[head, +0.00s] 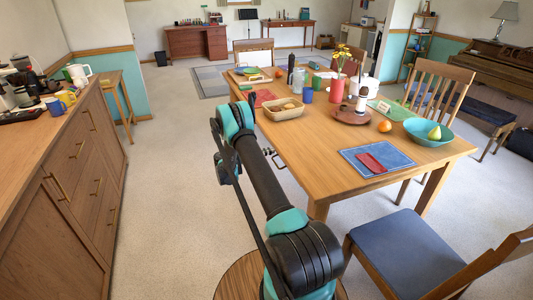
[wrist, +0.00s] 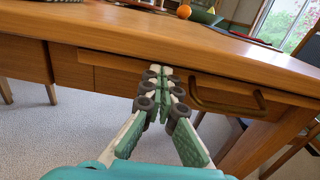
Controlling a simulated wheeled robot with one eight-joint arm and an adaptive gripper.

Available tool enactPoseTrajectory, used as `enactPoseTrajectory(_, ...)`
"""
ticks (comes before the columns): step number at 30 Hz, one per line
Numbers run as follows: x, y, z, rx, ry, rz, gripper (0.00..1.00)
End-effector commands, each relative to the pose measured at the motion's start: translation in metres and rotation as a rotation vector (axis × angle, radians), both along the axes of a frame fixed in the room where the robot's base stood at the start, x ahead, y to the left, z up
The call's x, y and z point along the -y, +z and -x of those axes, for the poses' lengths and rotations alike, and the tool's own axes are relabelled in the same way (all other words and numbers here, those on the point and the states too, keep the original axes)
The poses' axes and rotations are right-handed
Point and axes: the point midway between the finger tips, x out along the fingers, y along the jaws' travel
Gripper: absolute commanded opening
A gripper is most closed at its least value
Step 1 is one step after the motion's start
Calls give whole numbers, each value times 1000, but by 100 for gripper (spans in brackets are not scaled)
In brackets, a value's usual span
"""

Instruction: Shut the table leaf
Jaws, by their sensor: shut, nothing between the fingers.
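The dining table (head: 295,165) stands ahead, its left side towards my arm. In the wrist view, a thin wooden table leaf (wrist: 120,60) runs along the side below the tabletop edge (wrist: 130,28). A dark bronze handle (wrist: 230,108) is on its front, right of my fingers. How far the leaf stands out is hard to tell. My gripper (wrist: 160,72) is shut and empty, with its fingertips in front of the leaf, left of the handle. Whether they touch it is unclear. In the head view, the handle (head: 269,151) shows beside my arm, which hides much of the leaf.
A wooden sideboard (head: 60,170) stands along the left, with free carpet (head: 160,190) between it and the table. A blue-seated chair (head: 410,250) stands at the near right. The tabletop carries a basket (head: 284,112), a teal bowl (head: 430,132) and a blue placemat (head: 375,160).

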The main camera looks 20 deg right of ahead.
Motion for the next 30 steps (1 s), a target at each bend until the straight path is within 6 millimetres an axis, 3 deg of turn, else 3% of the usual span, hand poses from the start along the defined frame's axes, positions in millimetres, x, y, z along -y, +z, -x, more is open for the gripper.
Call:
enactPoseTrajectory(8,3,0,0,0,-1,0,0)
enactPoseTrajectory(18,49,0,-1,0,-1,0,0)
enactPoseTrajectory(30,50,0,-2,0,-1,1,0)
